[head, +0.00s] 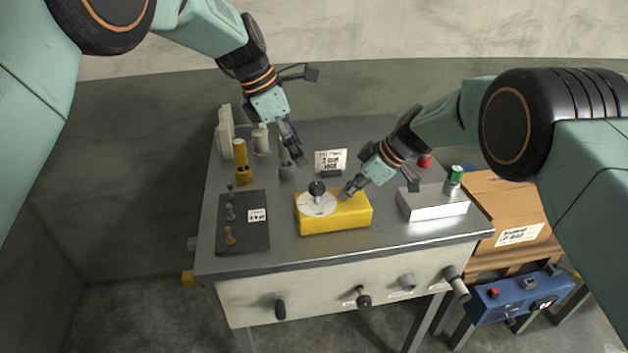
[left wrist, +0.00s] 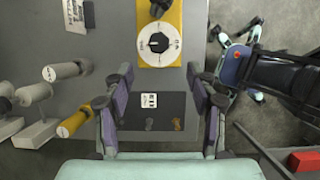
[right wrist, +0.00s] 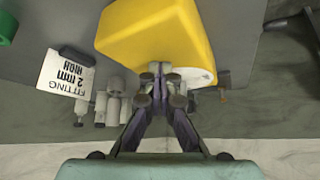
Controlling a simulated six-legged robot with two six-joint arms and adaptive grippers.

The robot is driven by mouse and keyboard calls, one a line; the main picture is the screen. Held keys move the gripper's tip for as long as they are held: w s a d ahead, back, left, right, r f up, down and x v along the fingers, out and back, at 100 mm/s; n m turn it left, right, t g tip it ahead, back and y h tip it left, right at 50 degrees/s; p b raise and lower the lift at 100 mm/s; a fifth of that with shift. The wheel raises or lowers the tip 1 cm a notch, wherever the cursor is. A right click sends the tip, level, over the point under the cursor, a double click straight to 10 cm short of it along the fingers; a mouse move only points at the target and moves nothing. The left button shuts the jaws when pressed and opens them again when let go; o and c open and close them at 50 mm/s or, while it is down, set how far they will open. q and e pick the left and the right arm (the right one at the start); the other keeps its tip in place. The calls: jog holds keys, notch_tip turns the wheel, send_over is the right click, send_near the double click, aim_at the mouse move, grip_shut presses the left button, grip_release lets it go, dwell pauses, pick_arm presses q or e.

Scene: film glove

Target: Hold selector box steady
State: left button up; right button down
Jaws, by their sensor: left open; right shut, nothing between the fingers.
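The selector box (head: 340,217) is yellow, with a white round dial and a black knob (head: 316,188) on top. It sits upright near the middle of the bench. My left gripper (head: 298,160) is open and empty above the bench, behind and left of the box. The left wrist view shows the box (left wrist: 180,45) beyond the spread fingers (left wrist: 162,85). My right gripper (head: 349,190) is shut and empty at the box's back edge. In the right wrist view its closed tips (right wrist: 160,70) overlap the box (right wrist: 155,30); I cannot tell whether they touch it.
A dark panel (head: 258,236) with small pegs lies left of the box. A white block (head: 435,204) stands right. A yellow cylinder (head: 240,155), grey cylinders and a printed card (head: 330,161) stand behind. Handles (head: 363,298) stick out of the bench front.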

aim_at(318, 186)
pick_arm(q)
jog(key=x, duration=1)
jog(key=shift+f, duration=0.1)
jog(key=shift+c, duration=0.2)
jog(key=c, duration=1.1)
jog(key=shift+w+d+m+g, duration=0.1)
jog(key=shift+m+g, duration=0.45)
jog(key=shift+m, duration=0.85)
jog(key=shift+w+d+m+g, duration=0.1)
jog(key=shift+m+g, duration=0.45)
jog(key=shift+m, duration=0.85)
jog(key=shift+s+m, duration=0.1)
jog(key=shift+m, duration=0.3)
